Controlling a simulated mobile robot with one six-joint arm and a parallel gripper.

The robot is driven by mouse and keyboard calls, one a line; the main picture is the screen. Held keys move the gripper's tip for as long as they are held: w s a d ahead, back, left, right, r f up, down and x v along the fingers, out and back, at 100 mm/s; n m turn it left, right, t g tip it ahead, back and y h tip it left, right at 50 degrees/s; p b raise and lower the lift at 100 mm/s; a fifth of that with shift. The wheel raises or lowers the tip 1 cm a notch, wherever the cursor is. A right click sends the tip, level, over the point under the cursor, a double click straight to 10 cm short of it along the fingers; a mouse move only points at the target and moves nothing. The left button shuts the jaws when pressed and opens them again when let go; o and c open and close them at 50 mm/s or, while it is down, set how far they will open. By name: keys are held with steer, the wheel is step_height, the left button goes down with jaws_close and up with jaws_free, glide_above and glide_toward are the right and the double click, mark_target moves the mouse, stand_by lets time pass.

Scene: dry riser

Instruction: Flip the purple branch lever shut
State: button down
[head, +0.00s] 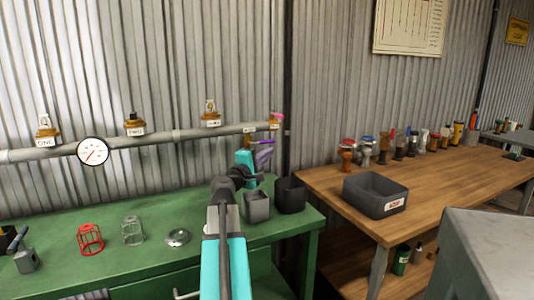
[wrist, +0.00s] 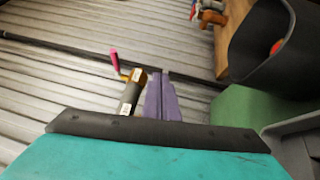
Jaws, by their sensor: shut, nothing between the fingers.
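A thin purple lever (head: 265,141) sticks out to the right from a small tagged brass fitting (head: 249,139) under the right end of the wall pipe. My gripper (head: 263,156) has purple fingers and is just below the lever, close to it; I cannot tell whether they touch. In the wrist view my gripper (wrist: 161,97) has its two fingers together with nothing held. A brass valve with a pink handle (head: 277,116) sits at the pipe's end; the pink handle also shows left of my fingers in the wrist view (wrist: 114,63). The purple lever is not distinct there.
The grey pipe (head: 185,133) carries several tagged brass fittings and a round gauge (head: 93,151). Below, the green bench (head: 100,273) holds a red cage (head: 90,239), a clear cage and dark bins (head: 290,195). A wooden bench (head: 330,185) with a grey bin stands right.

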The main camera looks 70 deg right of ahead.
steer(key=s+a, duration=0.2)
steer(key=a, duration=0.5)
steer(key=shift+s+r+p, duration=0.25)
steer(key=shift+r+p, duration=0.1)
steer(key=shift+r, duration=0.15)
stand_by(0.4)
